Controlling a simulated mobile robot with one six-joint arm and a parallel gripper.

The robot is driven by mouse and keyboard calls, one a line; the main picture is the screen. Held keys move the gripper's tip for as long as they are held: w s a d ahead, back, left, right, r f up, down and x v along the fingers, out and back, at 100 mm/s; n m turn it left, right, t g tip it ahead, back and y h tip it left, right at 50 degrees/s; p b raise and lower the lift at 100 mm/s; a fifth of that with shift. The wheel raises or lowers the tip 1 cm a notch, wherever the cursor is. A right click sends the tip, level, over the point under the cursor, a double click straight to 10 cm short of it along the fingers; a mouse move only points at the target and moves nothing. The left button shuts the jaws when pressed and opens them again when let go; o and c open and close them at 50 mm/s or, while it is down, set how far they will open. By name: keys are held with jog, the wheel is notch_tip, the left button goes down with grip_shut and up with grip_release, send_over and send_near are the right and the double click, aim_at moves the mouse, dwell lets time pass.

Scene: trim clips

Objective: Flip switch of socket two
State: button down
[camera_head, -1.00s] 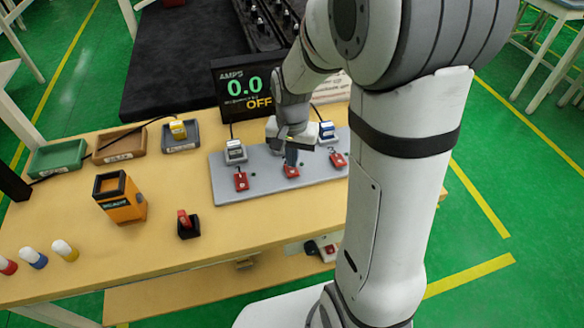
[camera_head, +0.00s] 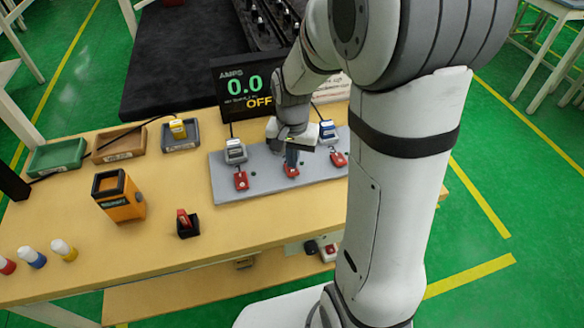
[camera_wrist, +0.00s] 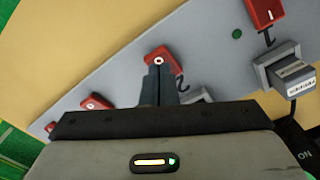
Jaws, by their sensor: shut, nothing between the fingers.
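The middle switch (camera_head: 291,170) belongs to socket two and also shows in the wrist view (camera_wrist: 158,55). My gripper (camera_head: 291,159) is shut and empty, with its fingertips at this switch. In the wrist view my fingertips (camera_wrist: 159,68) overlap the switch's lower edge; I cannot tell whether they touch. A printed "2" shows beside the fingers. The middle socket is mostly hidden by my gripper. The left switch (camera_head: 241,181) and right switch (camera_head: 338,159) stand clear of it.
A grey-white plug (camera_head: 235,150) sits in the left socket and a blue plug (camera_head: 327,131) in the right. The meter (camera_head: 243,88) behind reads 0.0 and OFF. An orange box (camera_head: 122,205) and a red-handled item (camera_head: 185,222) stand to the left.

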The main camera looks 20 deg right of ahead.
aim_at(293, 171)
jog(key=shift+f+b, duration=0.8)
jog(key=shift+f, duration=0.25)
jog(key=shift+r, duration=0.15)
dwell(0.3)
notch_tip(293, 171, up, 6)
jog(key=p, duration=0.5)
jog(key=shift+r, duration=0.4)
jog(key=shift+s+r, duration=0.15)
jog(key=shift+r, duration=0.05)
jog(key=s+r+n+t, duration=0.3)
jog(key=s+r+n, duration=0.3)
jog(key=s+r, duration=0.4)
jog(key=s, duration=0.4)
jog(key=shift+d, duration=0.15)
